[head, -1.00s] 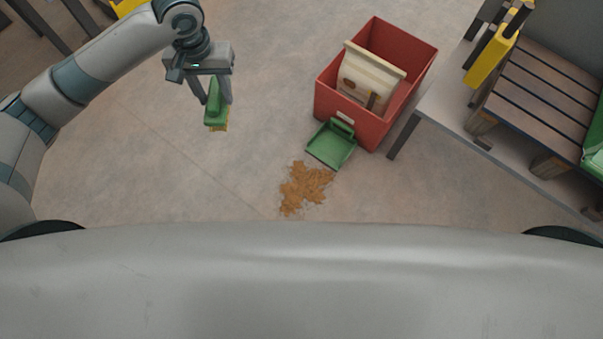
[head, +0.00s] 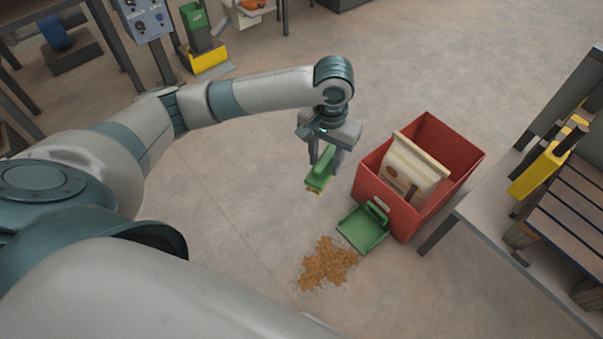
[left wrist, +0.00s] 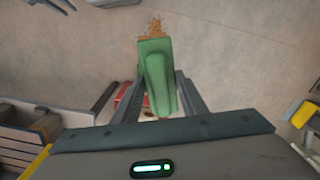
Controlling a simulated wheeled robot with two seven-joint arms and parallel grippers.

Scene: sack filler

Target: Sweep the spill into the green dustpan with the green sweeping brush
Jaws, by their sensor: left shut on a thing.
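My left gripper (head: 325,160) is shut on the green sweeping brush (head: 321,170) and holds it in the air, bristles down, left of the red bin. In the left wrist view the brush (left wrist: 157,75) lies between the two fingers. The brown spill (head: 328,263) is a loose patch on the floor, below the brush in the picture; part of it (left wrist: 155,27) shows past the brush in the left wrist view. The green dustpan (head: 364,230) lies on the floor beside the spill, against the red bin's near side. My right gripper is not in view.
The red bin (head: 386,202) holds a cream sack (head: 415,168). A table (head: 490,215) with a slatted wooden pallet (head: 571,178) stands at the right. A yellow-based machine (head: 209,60) stands at the back left. The floor left of the spill is clear.

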